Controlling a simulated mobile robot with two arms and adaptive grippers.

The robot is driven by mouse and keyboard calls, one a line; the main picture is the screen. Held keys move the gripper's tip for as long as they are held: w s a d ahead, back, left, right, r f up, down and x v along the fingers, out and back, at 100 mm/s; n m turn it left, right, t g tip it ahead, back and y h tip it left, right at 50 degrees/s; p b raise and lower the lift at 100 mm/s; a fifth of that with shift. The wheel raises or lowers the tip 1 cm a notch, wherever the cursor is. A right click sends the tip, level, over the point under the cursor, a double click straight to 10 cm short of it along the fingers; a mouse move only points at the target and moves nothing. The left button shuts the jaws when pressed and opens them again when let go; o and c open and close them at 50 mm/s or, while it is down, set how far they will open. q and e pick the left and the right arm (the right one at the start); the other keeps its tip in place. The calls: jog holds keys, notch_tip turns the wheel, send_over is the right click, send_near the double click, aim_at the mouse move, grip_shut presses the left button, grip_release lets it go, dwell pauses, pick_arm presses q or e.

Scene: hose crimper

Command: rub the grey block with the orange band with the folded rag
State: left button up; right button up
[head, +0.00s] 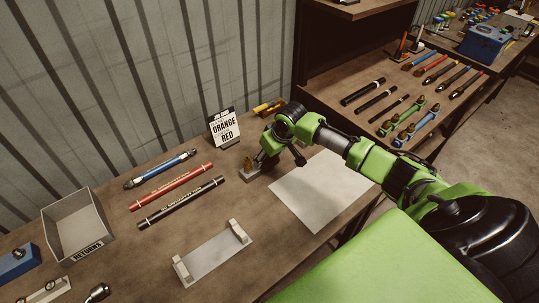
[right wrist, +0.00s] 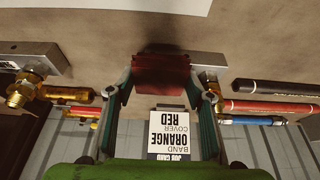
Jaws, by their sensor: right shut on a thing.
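My right gripper (head: 272,160) is low over the bench at the back. In the right wrist view its fingers (right wrist: 160,80) are shut on a dark red piece, which looks like the folded rag (right wrist: 160,73). A grey block with a brass fitting (head: 252,174) shows just left of the gripper; a block also shows right of the fingers in the right wrist view (right wrist: 207,62). Another grey block (right wrist: 90,64) lies left of the fingers there. I cannot make out an orange band on either block, nor whether the rag touches anything. My left gripper is not in view.
A job card (head: 224,128) reading orange and red stands behind the gripper. Blue, red (head: 171,187) and black hoses lie to the left. A white sheet (head: 322,190), a grey cradle (head: 212,254) and a returns bin (head: 78,228) occupy the bench.

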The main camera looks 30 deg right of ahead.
aim_at(253, 169)
jog(key=shift+a+r+p, duration=0.25)
jog(key=shift+a+p, duration=0.45)
jog(key=shift+a, duration=0.15)
jog(key=shift+s+a+f, duration=0.1)
jog(key=shift+a+f, duration=0.05)
jog(key=shift+a, duration=0.35)
jog(key=shift+s+a+p, duration=0.1)
jog(key=shift+a+p, duration=0.8)
jog(key=shift+p, duration=0.1)
jog(key=shift+a+f, duration=0.1)
jog(key=shift+a, duration=0.4)
jog(key=shift+s+f+p, duration=0.1)
jog(key=shift+f+p, duration=0.05)
jog(key=shift+p, duration=0.3)
jog(key=shift+d, duration=1.7)
jog(key=shift+w+d, duration=0.15)
jog(key=shift+d, duration=0.6)
jog(key=shift+w+d, duration=0.1)
jog(key=shift+d, duration=0.6)
